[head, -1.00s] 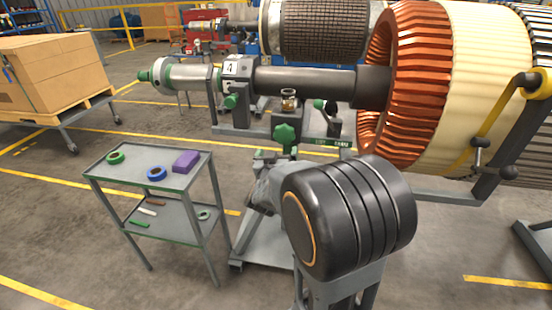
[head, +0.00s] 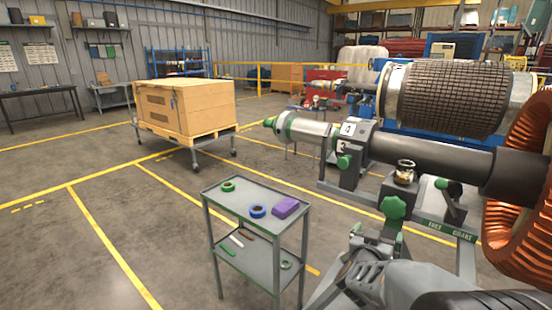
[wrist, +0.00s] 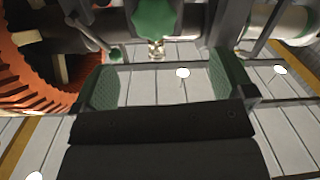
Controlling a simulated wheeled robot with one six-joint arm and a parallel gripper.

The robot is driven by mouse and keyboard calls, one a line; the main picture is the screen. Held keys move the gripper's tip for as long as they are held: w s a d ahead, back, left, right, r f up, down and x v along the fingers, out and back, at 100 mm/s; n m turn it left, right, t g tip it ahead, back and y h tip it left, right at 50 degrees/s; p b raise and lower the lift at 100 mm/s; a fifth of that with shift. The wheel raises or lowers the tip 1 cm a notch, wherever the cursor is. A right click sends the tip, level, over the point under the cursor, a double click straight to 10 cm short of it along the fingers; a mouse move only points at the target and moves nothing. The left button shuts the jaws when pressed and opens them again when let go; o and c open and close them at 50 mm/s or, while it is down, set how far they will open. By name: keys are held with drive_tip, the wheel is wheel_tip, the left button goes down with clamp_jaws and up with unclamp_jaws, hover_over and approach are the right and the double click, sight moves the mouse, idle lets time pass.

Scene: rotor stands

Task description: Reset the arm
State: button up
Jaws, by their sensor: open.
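My gripper (wrist: 165,85) shows in the wrist view with its two green-padded jaws spread apart and nothing between them. In the head view my arm is at the lower right, in front of the rotor stand, partly cut off by the frame. The stand's green star knob (head: 394,207) is just above the arm's far end.
A grey cart (head: 221,198) carries tape rolls and a purple block (head: 285,207). A wooden crate (head: 190,107) sits on a trolley behind. Floor at the left is clear.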

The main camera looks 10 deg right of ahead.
drive_tip(key=w+a+f+n+g+y, duration=0.1)
drive_tip(key=a+f+n+g+y, duration=0.1)
drive_tip(key=a+f+y, duration=0.45)
drive_tip(key=s+a+r+n+g+y+p, duration=0.2)
drive_tip(key=s+a+r+g+y+p, duration=0.25)
drive_tip(key=s+a+p, duration=0.2)
drive_tip(key=s+a+r+n+g+p, duration=0.1)
drive_tip(key=s+r+p, duration=0.3)
drive_tip(key=r, duration=0.3)
drive_tip(key=s+a+r+n+g+p, duration=0.1)
drive_tip(key=s+a+r+g+p, duration=0.1)
drive_tip(key=s+r+p, duration=0.3)
wheel_tip(320, 180, up, 4)
drive_tip(key=shift+s+a+f+n+y+p, duration=0.2)
drive_tip(key=shift+s+a+n+y+p, duration=0.15)
drive_tip(key=shift+p, duration=0.8)
drive_tip(key=shift+d, duration=0.1)
